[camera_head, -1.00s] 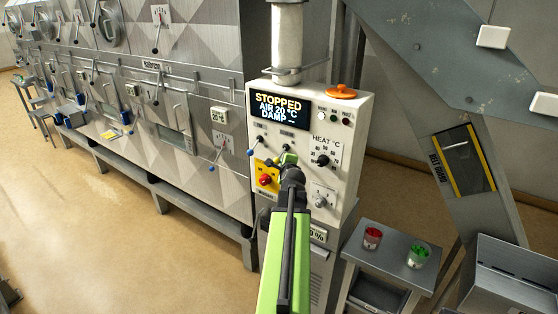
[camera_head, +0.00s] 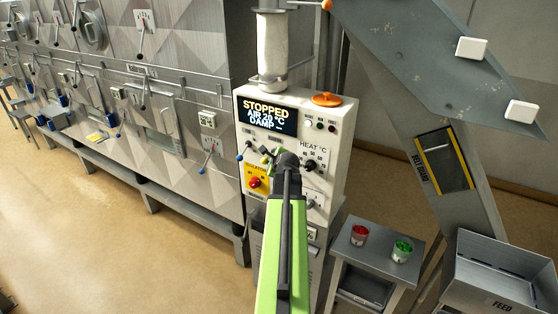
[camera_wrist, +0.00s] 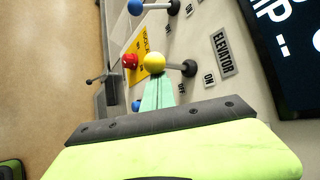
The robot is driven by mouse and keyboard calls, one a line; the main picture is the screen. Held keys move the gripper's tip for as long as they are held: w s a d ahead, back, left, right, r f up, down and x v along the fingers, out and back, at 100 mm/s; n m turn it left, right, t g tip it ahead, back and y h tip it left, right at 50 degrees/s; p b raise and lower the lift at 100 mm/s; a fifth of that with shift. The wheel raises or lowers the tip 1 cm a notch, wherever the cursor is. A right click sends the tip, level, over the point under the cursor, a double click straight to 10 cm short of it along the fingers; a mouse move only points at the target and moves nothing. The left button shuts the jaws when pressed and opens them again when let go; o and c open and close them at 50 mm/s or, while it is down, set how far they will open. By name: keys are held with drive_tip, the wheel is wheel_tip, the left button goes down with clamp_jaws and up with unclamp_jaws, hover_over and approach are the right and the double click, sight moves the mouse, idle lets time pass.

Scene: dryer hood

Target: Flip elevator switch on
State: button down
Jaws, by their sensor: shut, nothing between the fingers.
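The elevator switch is a short lever with a yellow ball tip (camera_wrist: 154,62) and a dark base (camera_wrist: 190,67), beside the ELEVATOR label (camera_wrist: 222,52) in the wrist view. It projects from the white control panel (camera_head: 325,130). My gripper (camera_wrist: 158,92) is shut and empty. Its pale green fingertips are right at the yellow ball in the wrist view; whether they touch it I cannot tell. In the head view my gripper (camera_head: 270,158) is in front of the panel, below the display, and my dark wrist hides part of the panel.
A red knob on a yellow plate (camera_head: 255,182) sits just below the switch. A blue-tipped lever (camera_wrist: 136,7) is beside it. The display (camera_head: 266,115) reads STOPPED. A small table (camera_head: 376,240) with red and green cups stands right of the panel.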

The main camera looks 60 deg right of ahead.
drive_tip(key=shift+d+r+p, duration=0.15)
drive_tip(key=shift+r+p, duration=0.45)
drive_tip(key=shift+r, duration=0.1)
drive_tip(key=shift+d+r+p, duration=0.1)
drive_tip(key=shift+r+p, duration=0.45)
drive_tip(key=shift+r, duration=0.1)
drive_tip(key=shift+d+r, duration=0.1)
drive_tip(key=shift+r, duration=0.1)
drive_tip(key=shift+d+r+p, duration=0.1)
drive_tip(key=shift+r+p, duration=0.55)
drive_tip(key=shift+p, duration=0.3)
